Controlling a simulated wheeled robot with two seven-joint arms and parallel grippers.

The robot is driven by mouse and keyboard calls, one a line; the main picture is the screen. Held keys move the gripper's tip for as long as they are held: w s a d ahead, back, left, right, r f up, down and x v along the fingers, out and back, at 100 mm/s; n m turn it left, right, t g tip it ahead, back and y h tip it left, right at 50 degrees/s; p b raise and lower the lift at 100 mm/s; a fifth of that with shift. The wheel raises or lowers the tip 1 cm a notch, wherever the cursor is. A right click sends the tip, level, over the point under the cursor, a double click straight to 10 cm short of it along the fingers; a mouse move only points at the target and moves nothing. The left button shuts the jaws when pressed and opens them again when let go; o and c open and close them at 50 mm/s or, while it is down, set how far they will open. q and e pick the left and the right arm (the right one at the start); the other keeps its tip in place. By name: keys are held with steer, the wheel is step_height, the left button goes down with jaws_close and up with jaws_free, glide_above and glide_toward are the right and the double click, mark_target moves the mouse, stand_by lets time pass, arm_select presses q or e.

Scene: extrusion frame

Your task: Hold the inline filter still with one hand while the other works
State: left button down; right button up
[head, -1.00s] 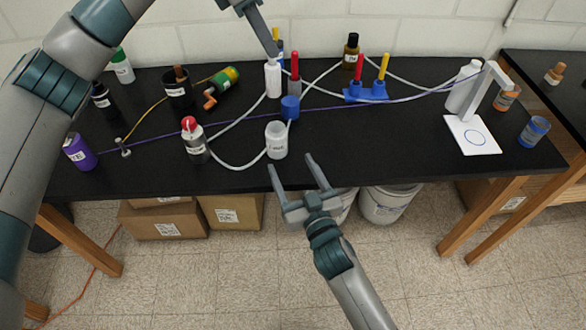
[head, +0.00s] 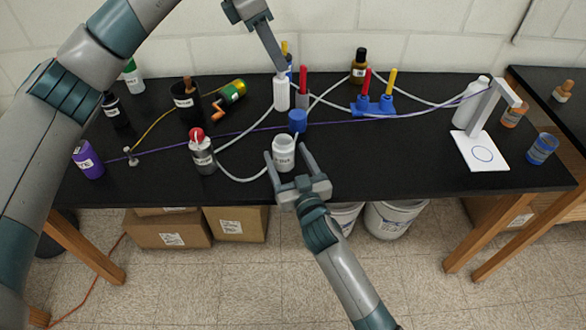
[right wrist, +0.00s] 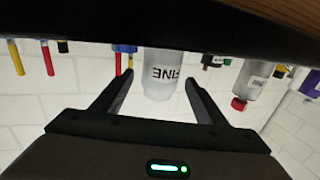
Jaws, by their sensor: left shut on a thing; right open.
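A pale translucent container (head: 284,155), labelled FINE in the right wrist view (right wrist: 162,75), stands near the front of the black bench. I cannot tell for sure which part is the inline filter. My right gripper (head: 285,153) is open, with one finger on either side of this container and gaps visible in the wrist view. A blue cap-like part (head: 297,120) is just behind it. My left gripper (head: 283,70) reaches down from above and is shut on the top of a white upright cylinder (head: 281,93). Its fingertips are seen edge-on.
Pale tubing (head: 240,179) loops left of the container towards a grey red-topped bottle (head: 203,156). A purple cord (head: 235,135) crosses the bench. A blue stand (head: 372,107) with red and yellow handles is behind right. The bench's right-centre is clear.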

mark_target(278, 108)
steer(key=shift+x, duration=1.5)
steer(key=shift+c, duration=0.2)
steer(key=c, duration=1.2)
steer(key=shift+o, duration=0.2)
arm_select(q)
steer(key=shift+f, duration=0.1)
steer(key=shift+f, duration=6.3)
